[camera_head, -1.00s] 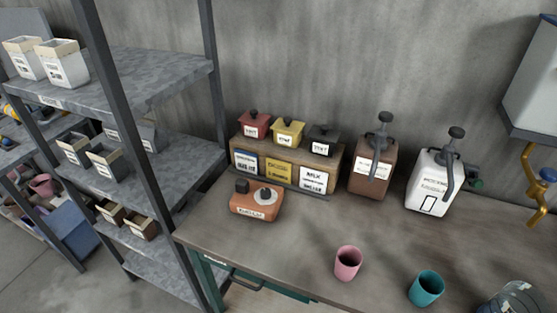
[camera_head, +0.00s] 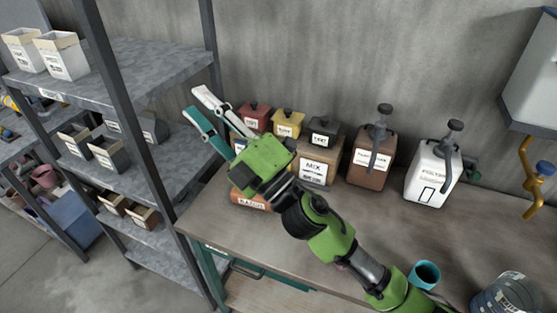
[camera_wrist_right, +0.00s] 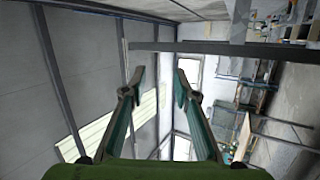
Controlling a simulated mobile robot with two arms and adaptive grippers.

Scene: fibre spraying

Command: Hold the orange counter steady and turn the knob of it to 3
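The orange counter (camera_head: 250,203) sits on the workbench near its left end. My right arm and gripper cover most of it, and its knob is hidden in the head view. My right gripper (camera_head: 200,108) is raised above and in front of the counter, pointing up and to the left. Its two fingers are spread apart with nothing between them. The right wrist view also shows this open, empty gripper (camera_wrist_right: 155,90), facing the room and not the counter. My left gripper is not in view.
Behind the counter stands a rack with small red (camera_head: 254,116), yellow (camera_head: 288,122) and black (camera_head: 324,131) containers. A brown dispenser (camera_head: 371,160) and a white dispenser (camera_head: 432,173) stand right of it. A teal cup (camera_head: 425,273) is near the front. Metal shelves (camera_head: 150,80) rise at left.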

